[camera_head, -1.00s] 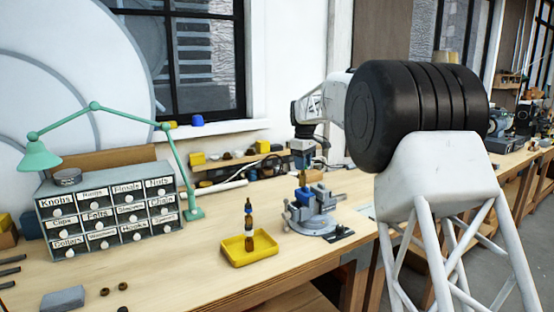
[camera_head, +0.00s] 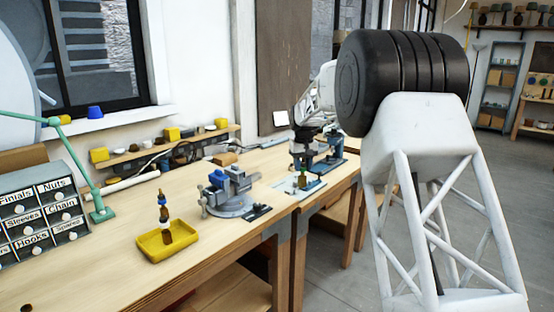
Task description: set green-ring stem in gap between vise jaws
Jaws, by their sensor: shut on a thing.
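My gripper (camera_head: 303,163) points down over the bench to the right of the vise. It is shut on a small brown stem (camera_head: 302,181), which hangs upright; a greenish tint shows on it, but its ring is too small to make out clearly. The stem's lower end is close to a pale blue plate, and I cannot tell whether it touches. The vise (camera_head: 230,198) stands on a round grey base left of my gripper, with blue jaws (camera_head: 217,178) at its top. The gap between the jaws cannot be made out.
A yellow tray (camera_head: 151,250) with an upright brown stem (camera_head: 165,216) with blue and white bands stands front left. A dark flat piece (camera_head: 257,212) lies right of the vise. The pale plate (camera_head: 316,187) and a blue device (camera_head: 331,160) are near my gripper. Drawers (camera_head: 40,225) stand left.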

